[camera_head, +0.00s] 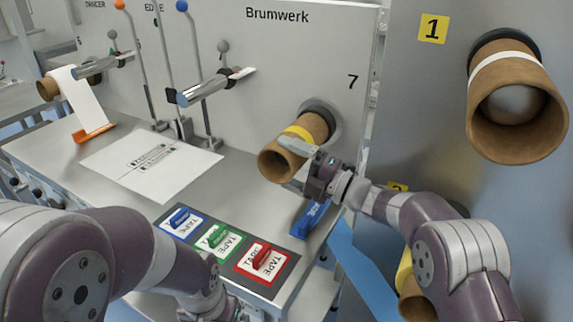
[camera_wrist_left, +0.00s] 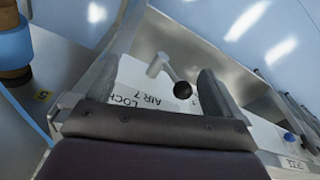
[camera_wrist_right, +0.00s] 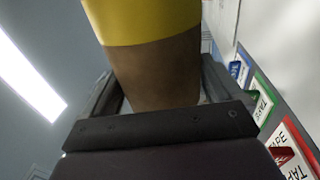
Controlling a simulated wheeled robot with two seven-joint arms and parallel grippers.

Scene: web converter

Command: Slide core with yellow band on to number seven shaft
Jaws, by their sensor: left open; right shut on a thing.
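A brown core with a yellow band (camera_head: 272,165) is at the shaft position beneath the number 7 (camera_head: 352,81) on the Brumwerk panel. Its far end is close against the round shaft base (camera_head: 322,113); how far the shaft reaches inside is hidden. My right gripper (camera_head: 308,160) is shut on the core from its right side. In the right wrist view the core (camera_wrist_right: 158,75) fills the space between the fingers, with the yellow band beyond them.
A white-banded core (camera_head: 520,105) sits on the number 1 peg at right. Blue, green and red tape dispensers (camera_head: 265,257) lie on the bench front. A printed sheet (camera_head: 150,160) and blue strip (camera_head: 310,217) lie nearby. Levers and another shaft (camera_head: 205,88) stand left.

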